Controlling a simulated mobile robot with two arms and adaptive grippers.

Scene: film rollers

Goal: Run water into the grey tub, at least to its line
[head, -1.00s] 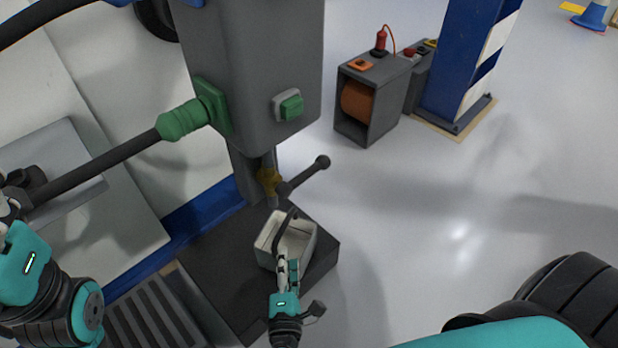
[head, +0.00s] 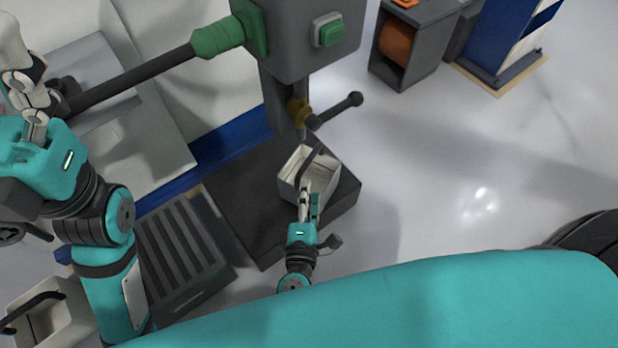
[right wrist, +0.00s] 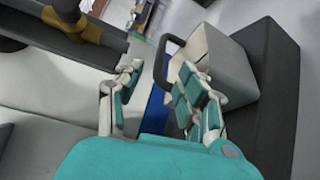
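A pale grey tub (head: 325,177) with a black handle stands on a dark block, below a brass valve (head: 299,111) with a black lever (head: 336,111). The tub also shows in the right wrist view (right wrist: 226,65). My right gripper (head: 308,192) is at the tub's near side. In the right wrist view its fingers (right wrist: 158,95) stand apart, with the tub beyond the right-hand finger. My left gripper (head: 45,95) is at the far left, near the end of a long black bar (head: 135,78); its grip is unclear. Any water or fill line is not visible.
The grey column (head: 285,35) carries a green button (head: 328,33). A second pale container (head: 50,325) with a black handle is at lower left, beside a slatted dark grate (head: 180,250). A reel box (head: 412,40) stands behind. The floor at right is clear.

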